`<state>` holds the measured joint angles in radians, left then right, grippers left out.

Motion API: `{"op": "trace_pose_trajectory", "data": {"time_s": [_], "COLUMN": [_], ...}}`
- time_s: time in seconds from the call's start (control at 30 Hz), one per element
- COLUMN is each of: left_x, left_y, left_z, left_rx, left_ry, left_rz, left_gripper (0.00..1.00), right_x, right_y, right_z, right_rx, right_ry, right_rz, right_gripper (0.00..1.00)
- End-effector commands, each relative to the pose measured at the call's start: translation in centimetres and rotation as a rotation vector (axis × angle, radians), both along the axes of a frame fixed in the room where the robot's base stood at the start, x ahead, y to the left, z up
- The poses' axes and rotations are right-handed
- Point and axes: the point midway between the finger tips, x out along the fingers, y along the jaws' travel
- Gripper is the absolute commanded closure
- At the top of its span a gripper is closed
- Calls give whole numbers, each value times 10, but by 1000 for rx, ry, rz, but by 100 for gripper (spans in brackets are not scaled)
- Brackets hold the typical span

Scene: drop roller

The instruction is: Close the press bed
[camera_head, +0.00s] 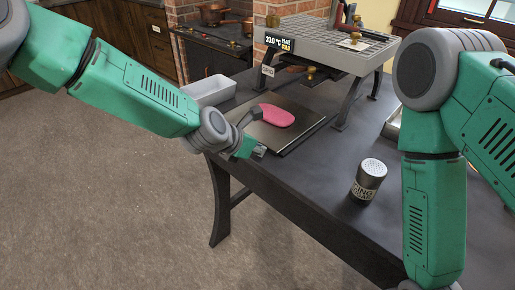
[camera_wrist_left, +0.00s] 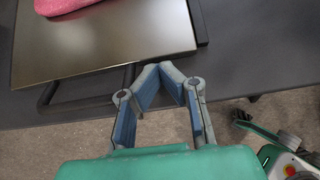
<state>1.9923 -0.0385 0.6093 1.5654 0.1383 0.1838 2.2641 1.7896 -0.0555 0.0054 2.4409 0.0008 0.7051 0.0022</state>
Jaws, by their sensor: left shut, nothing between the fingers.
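The press bed is a flat metallic plate (camera_head: 298,137) with a dark frame, out in front of the press (camera_head: 325,42) on the dark table. A pink rounded piece (camera_head: 276,115) lies on the plate. In the left wrist view, the plate (camera_wrist_left: 110,45) fills the upper left, with a dark handle bar along its near edge. My left gripper (camera_head: 260,151) is at the table's near edge, close to the plate's front. In the wrist view, its blue-padded fingers (camera_wrist_left: 161,68) meet at the tips, empty, near the handle; I cannot tell if they touch it. My right gripper is out of view.
A shaker can (camera_head: 368,181) stands on the table to the right. A pale rectangular tin (camera_head: 209,90) sits at the table's left edge. A metal tray (camera_head: 393,124) is partly hidden behind my right arm. The table between plate and can is clear.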

Motion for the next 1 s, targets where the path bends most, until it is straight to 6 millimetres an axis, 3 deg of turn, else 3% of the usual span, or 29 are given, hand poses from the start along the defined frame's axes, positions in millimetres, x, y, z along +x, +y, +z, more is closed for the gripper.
{"op": "trace_pose_trajectory", "data": {"time_s": [0.7,1.0], "left_x": [79,85], "left_y": [-80,-95], "left_z": [-5,1], "left_rx": [6,-3], "left_ry": [2,-1], "left_rz": [7,-1], "left_gripper": [100,100], "right_x": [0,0], "right_y": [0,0], "right_z": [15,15], "right_rx": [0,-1], "right_ry": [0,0], "right_rz": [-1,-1], "right_gripper": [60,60]}}
